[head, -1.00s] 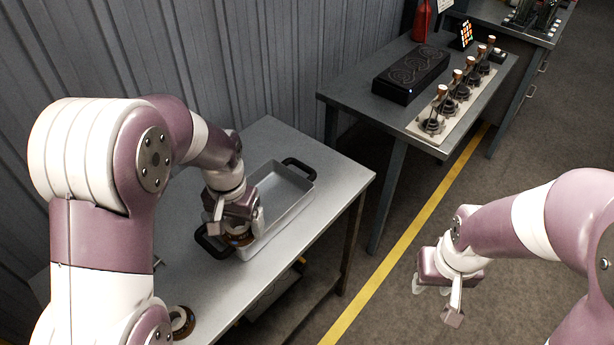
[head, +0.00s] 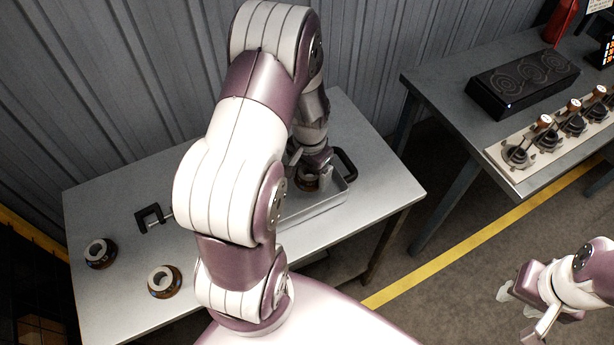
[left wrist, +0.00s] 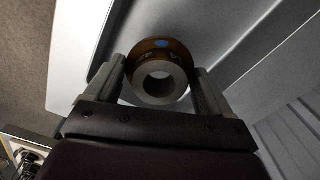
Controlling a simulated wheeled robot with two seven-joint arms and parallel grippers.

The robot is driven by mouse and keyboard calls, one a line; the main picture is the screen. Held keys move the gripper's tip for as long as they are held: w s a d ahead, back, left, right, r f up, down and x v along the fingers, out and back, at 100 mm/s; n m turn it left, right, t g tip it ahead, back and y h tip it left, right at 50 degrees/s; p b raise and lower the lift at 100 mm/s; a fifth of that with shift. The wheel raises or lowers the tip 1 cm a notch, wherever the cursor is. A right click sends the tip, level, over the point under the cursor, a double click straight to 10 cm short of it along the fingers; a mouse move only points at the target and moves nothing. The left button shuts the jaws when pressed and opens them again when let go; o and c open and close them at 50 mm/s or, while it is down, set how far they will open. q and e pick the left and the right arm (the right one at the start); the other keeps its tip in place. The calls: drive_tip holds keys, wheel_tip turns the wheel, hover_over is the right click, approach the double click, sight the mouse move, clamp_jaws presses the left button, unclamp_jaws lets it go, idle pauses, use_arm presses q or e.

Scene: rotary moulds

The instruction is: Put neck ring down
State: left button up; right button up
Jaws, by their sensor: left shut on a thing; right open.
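A brown neck ring with a grey collar (left wrist: 158,68) sits between the two fingers of my left gripper (head: 311,172), which is shut on it. In the head view the held neck ring (head: 307,184) is over the far right end of the grey metal tray (head: 318,207), near its black handle. I cannot tell whether it touches the tray floor. My arm hides much of the tray. Two more neck rings stand on the table to the left, one farther left (head: 99,253) and one nearer (head: 164,281). My right gripper (head: 528,312) is open and empty over the floor.
The grey table (head: 130,195) has bare surface around the two standing rings. A second table (head: 450,95) at right holds a black box (head: 522,84) and a rack (head: 530,172) of several plungers.

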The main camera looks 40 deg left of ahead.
sight(307, 174)
use_arm(q)
drive_tip(key=shift+w+a+f, duration=0.25)
drive_tip(key=shift+a, duration=0.15)
drive_tip(key=shift+a+f, duration=0.1)
drive_tip(key=shift+f, duration=0.2)
drive_tip(key=f, duration=0.2)
drive_tip(key=shift+s+f+p, duration=0.2)
drive_tip(key=shift+f+p, duration=0.15)
drive_tip(key=shift+f, duration=0.05)
drive_tip(key=shift+w+f, duration=0.15)
drive_tip(key=shift+f, duration=0.4)
drive_tip(key=o, duration=1.1)
wheel_tip(307, 174, up, 12)
drive_tip(key=shift+r+b, duration=0.1)
drive_tip(key=shift+b, duration=0.55)
drive_tip(key=shift+n+t, duration=0.4)
drive_tip(key=shift+t, duration=0.3)
drive_tip(key=s+d+r, duration=0.1)
drive_tip(key=s+d, duration=0.1)
drive_tip(key=d, duration=0.2)
drive_tip(key=s+d+r, duration=0.1)
drive_tip(key=s+d, duration=0.2)
drive_tip(key=d, duration=0.1)
drive_tip(key=s+d+r, duration=0.2)
drive_tip(key=s+d, duration=0.1)
drive_tip(key=d, duration=0.1)
drive_tip(key=shift+d+r, duration=0.1)
drive_tip(key=shift+d, duration=0.05)
